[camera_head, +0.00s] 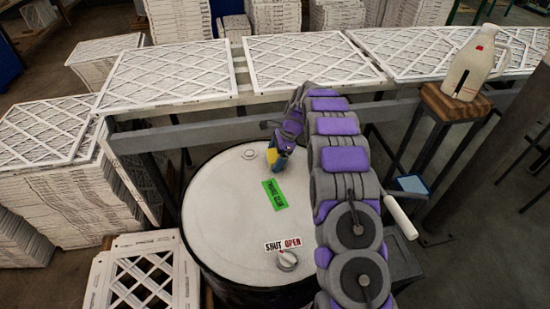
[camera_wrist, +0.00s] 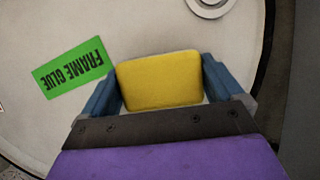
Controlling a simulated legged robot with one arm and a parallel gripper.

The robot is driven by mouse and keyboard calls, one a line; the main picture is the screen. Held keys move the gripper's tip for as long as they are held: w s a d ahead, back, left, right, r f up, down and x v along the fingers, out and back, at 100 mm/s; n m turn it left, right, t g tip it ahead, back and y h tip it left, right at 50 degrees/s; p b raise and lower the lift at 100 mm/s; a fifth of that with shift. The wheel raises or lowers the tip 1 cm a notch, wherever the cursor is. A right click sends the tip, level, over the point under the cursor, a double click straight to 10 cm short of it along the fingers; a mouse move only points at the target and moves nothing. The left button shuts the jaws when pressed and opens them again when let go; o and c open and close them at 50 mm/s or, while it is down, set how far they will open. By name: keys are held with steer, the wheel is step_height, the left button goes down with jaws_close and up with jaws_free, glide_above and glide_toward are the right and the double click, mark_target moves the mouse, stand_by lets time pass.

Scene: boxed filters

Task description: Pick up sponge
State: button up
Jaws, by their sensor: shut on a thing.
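A yellow sponge (camera_wrist: 160,80) sits between the two blue fingers of my gripper (camera_wrist: 162,90) in the wrist view. The fingers press on its left and right sides. In the head view my gripper (camera_head: 279,158) points down over the white drum lid, and a small bit of the sponge (camera_head: 272,156) shows there. My gripper hides much of the sponge in the head view. I cannot tell whether the sponge touches the lid.
The white drum (camera_head: 225,215) has a green "FRAME GLUE" label (camera_head: 274,195) and a shut/open knob (camera_head: 287,259). Framed filters (camera_head: 168,72) lie on the rack behind. A white jug (camera_head: 474,65) stands on a wooden stool (camera_head: 455,103) at right. Stacked filters crowd the left.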

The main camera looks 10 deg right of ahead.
step_height(320, 180, up, 3)
steer(key=shift+f+p, duration=0.2)
steer(key=shift+p, duration=0.25)
steer(key=shift+s+r+p, duration=0.25)
steer(key=shift+s+p, duration=0.2)
steer(key=shift+s, duration=2.2)
steer(key=shift+s+r+p, duration=0.2)
steer(key=shift+s+p, duration=0.3)
steer(key=shift+s, duration=2.2)
steer(key=shift+s+r+p, duration=0.25)
steer(key=shift+s+p, duration=0.2)
steer(key=shift+s, duration=2.2)
steer(key=o, duration=0.5)
steer(key=c, duration=0.3)
steer(key=shift+r, duration=0.1)
